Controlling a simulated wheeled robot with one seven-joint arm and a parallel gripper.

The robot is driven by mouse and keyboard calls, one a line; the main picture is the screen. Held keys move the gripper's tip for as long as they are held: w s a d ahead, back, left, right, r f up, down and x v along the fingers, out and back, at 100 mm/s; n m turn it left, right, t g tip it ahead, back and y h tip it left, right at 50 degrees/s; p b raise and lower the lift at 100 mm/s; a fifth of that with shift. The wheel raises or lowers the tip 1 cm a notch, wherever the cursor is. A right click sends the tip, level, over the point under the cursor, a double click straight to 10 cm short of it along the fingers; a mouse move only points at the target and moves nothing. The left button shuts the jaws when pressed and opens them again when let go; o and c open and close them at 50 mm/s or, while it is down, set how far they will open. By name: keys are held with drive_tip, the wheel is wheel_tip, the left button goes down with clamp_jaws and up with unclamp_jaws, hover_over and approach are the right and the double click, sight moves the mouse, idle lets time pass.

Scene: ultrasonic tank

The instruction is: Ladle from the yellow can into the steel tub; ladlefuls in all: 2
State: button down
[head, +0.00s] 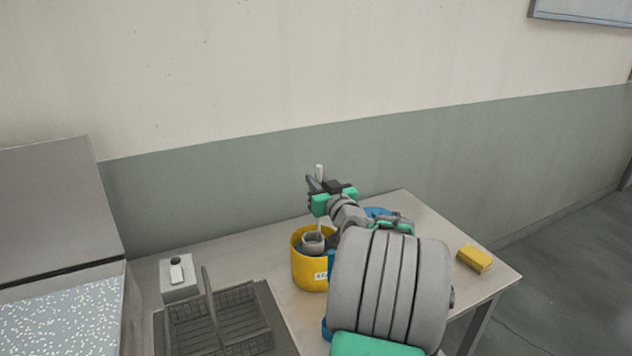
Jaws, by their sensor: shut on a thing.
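My gripper (317,187) is above the can, shut on the ladle's upright handle (319,171). The ladle's grey bowl (313,241) is at the can's mouth, inside the rim as seen from here. I cannot tell how deep it sits or whether it holds liquid. The steel tub (115,302) is at the far left, with speckled pale contents and a raised lid behind. My arm hides the can's right side.
A dark wire basket (225,318) with an upright handle stands on a grey mat between tub and can. A yellow sponge-like block (474,259) lies at the table's right. A wall runs behind.

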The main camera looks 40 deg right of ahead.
wheel_tip(320, 180, down, 9)
drive_tip(key=b, duration=0.9)
idle(0.6)
wheel_tip(320, 180, up, 18)
drive_tip(key=p, duration=0.7)
drive_tip(key=shift+f, duration=0.2)
drive_tip(key=shift+a+f, duration=0.1)
idle(0.5)
